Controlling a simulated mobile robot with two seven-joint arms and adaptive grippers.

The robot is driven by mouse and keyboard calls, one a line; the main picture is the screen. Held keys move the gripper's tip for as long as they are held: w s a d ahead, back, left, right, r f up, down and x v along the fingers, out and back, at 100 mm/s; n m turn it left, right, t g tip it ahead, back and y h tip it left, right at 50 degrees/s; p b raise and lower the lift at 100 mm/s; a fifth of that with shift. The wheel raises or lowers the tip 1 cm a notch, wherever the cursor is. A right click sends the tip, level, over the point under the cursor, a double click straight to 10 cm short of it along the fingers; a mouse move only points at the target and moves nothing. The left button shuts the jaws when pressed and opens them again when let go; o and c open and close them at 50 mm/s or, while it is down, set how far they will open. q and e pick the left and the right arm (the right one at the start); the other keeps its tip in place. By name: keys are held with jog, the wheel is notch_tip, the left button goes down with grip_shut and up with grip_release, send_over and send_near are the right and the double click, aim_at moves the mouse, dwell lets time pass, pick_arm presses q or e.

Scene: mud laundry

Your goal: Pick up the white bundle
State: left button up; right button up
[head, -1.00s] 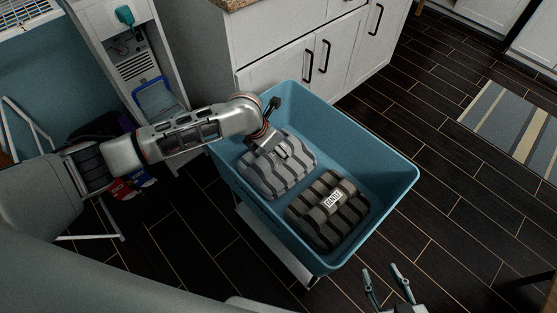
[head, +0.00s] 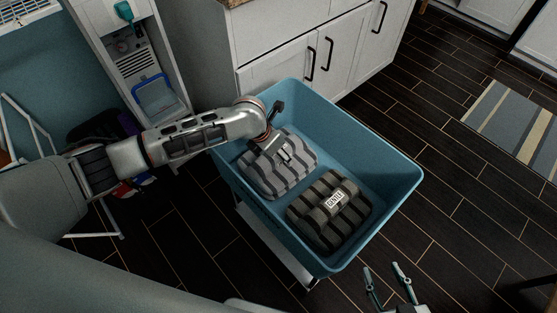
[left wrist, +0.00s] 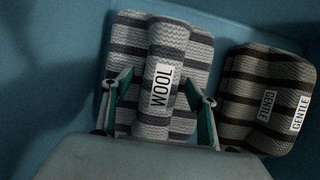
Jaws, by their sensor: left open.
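The white bundle (head: 273,178), white with grey stripes, lies in the left part of the blue tub (head: 381,204). In the left wrist view the bundle (left wrist: 146,88) carries a label reading WOOL. My left gripper (head: 285,152) is over it in the head view, its arm hiding part of it. In the left wrist view my left gripper (left wrist: 160,90) is open, with one finger on each side of the bundle's raised middle roll. I cannot tell whether the fingers touch it. My right gripper (head: 385,274) is open and empty at the bottom, outside the tub.
A darker striped bundle labelled GENTLE (head: 327,211) lies right beside the white bundle; it also shows in the left wrist view (left wrist: 262,100). White cabinets (head: 305,65) stand behind the tub. Dark floor with a striped rug (head: 515,125) is on the right.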

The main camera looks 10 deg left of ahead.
pick_arm(q)
grip_shut()
